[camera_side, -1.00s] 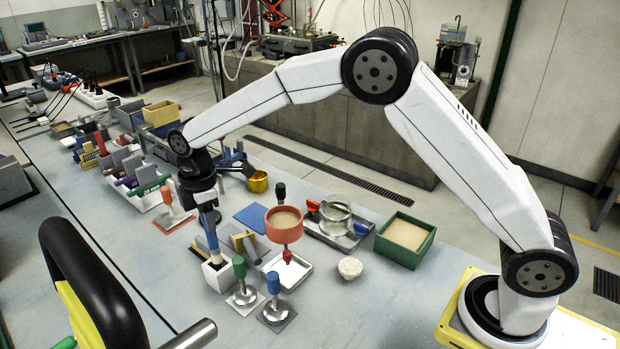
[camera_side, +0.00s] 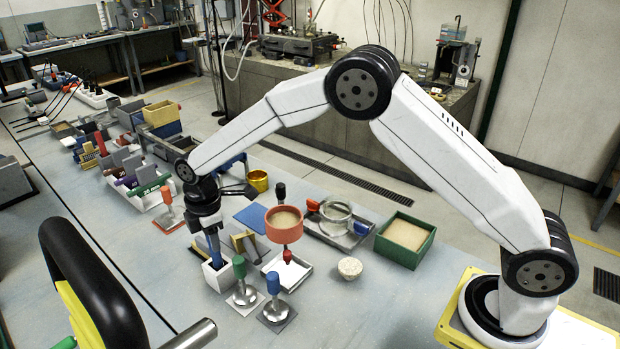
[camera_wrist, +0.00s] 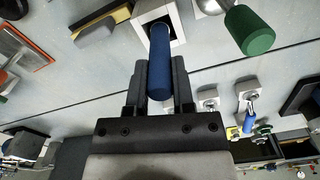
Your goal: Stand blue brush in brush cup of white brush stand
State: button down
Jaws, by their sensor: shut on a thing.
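The blue brush (camera_side: 214,246) is upright between the fingers of my gripper (camera_side: 211,233). Its lower end is inside the opening of the white brush stand's cup (camera_side: 217,278). In the wrist view, the blue handle (camera_wrist: 159,65) stands between the two dark fingers of my gripper (camera_wrist: 160,80). The white cup's rim (camera_wrist: 143,17) shows around the far end of the brush there. My gripper is shut on the brush just above the cup. The brush's bottom end is hidden inside the cup, so I cannot tell whether it touches the cup's floor.
A green-handled tamper (camera_side: 239,270) stands close right of the cup, with a blue-handled one (camera_side: 273,286) beyond it. An orange-rimmed sieve (camera_side: 284,223) stands further right.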

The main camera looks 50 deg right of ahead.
jog(key=shift+f, duration=0.2)
jog(key=shift+c, duration=2.4)
grip_release()
notch_tip(320, 180, up, 7)
jog(key=shift+a+r, duration=0.15)
jog(key=shift+r, duration=0.25)
